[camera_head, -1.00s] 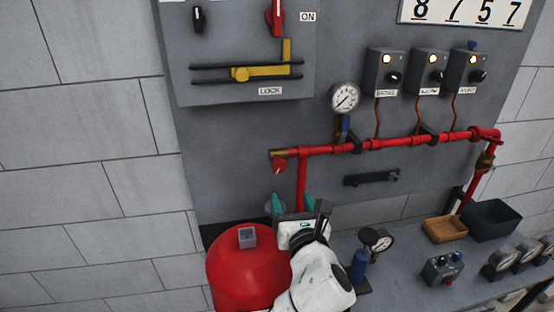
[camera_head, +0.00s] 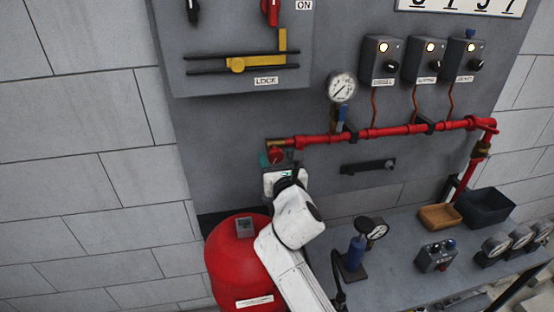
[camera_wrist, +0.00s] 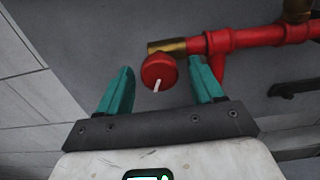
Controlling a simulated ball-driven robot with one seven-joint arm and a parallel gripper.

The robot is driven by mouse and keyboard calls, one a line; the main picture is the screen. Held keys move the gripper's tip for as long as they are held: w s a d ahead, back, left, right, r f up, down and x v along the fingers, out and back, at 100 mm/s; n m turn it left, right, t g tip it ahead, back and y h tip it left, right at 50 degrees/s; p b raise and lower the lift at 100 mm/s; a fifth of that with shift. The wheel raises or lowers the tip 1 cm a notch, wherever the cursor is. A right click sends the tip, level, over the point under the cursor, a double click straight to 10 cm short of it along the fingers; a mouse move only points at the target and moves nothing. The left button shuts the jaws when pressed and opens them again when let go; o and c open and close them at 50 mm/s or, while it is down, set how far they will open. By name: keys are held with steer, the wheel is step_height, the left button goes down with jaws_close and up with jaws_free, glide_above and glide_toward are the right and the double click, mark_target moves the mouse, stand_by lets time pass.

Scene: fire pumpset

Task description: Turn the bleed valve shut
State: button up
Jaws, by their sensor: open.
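The bleed valve has a round red knob (camera_wrist: 158,72) with a white pointer mark that slants down and slightly left in the wrist view. It sits below the brass end (camera_wrist: 166,46) of the red pipe. In the head view the knob (camera_head: 276,156) is at the pipe's left end, partly hidden by my gripper. My gripper (camera_wrist: 160,88) is open, with its teal fingers on either side of the knob. The right finger is close to the knob's side and the left finger is farther off. I cannot tell whether either touches it.
The red pipe (camera_head: 385,132) runs right along the grey panel, with a pressure gauge (camera_head: 341,87) above it. A red tank (camera_head: 235,268) stands below my arm. A hand pump (camera_head: 357,250) and several gauges stand on the bench. Open space lies left of the valve.

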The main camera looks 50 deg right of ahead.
steer(key=shift+c, duration=0.2)
steer(key=c, duration=1)
